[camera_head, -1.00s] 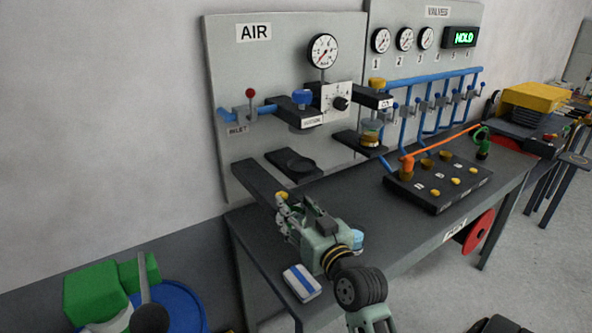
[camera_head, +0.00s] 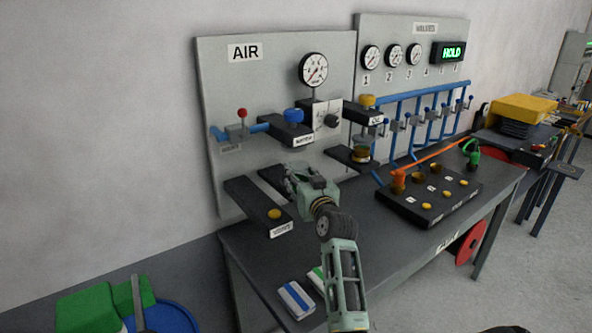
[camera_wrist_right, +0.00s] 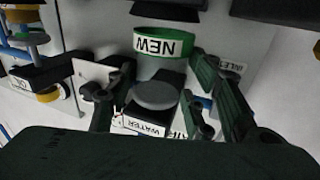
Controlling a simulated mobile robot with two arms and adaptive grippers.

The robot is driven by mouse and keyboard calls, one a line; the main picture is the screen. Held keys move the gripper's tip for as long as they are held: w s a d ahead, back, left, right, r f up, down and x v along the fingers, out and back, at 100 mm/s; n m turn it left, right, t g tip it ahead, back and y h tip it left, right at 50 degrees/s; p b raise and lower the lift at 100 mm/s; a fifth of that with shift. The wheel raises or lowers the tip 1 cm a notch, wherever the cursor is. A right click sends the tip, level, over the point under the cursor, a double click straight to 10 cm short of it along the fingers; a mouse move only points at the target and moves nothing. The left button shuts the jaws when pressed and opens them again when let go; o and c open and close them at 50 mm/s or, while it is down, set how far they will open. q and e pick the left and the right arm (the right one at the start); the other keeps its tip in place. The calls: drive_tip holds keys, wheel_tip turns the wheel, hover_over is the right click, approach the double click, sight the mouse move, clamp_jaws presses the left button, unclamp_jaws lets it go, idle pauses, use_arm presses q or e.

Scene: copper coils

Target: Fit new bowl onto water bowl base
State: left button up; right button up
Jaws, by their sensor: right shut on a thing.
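In the right wrist view my right gripper's fingers (camera_wrist_right: 164,60) are shut on the green new bowl (camera_wrist_right: 152,34), whose "NEW" label reads upside down. The bowl appears apart from the disc; the exact gap cannot be told. The bowl is hidden in the head view. My left gripper is not in view.
A black shelf (camera_head: 245,196) with a yellow disc juts out left of my gripper. A black block with a blue knob (camera_head: 293,115) is above. Blue-striped (camera_head: 296,299) and green-striped (camera_head: 317,274) items lie on the grey bench. A black valve tray (camera_head: 410,208) stands right.

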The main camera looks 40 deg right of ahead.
sight(296, 166)
drive_tip(key=shift+x, duration=1.15)
drive_tip(key=shift+r+p+x, duration=0.2)
drive_tip(key=shift+p+x, duration=0.1)
drive_tip(key=shift+x, duration=0.85)
drive_tip(key=shift+w+d+f, duration=0.1)
drive_tip(key=shift+w+f, duration=0.1)
drive_tip(key=shift+f, duration=0.25)
drive_tip(key=shift+w+d+f, duration=0.1)
drive_tip(key=shift+w+f, duration=0.05)
drive_tip(key=shift+f, duration=0.3)
drive_tip(key=shift+s, duration=0.1)
drive_tip(key=shift+a, duration=0.1)
drive_tip(key=shift+f, duration=0.25)
drive_tip(key=o, duration=0.8)
drive_tip(key=shift+f, duration=0.1)
drive_tip(key=shift+c, duration=0.2)
drive_tip(key=o, duration=0.5)
drive_tip(key=shift+c, duration=0.2)
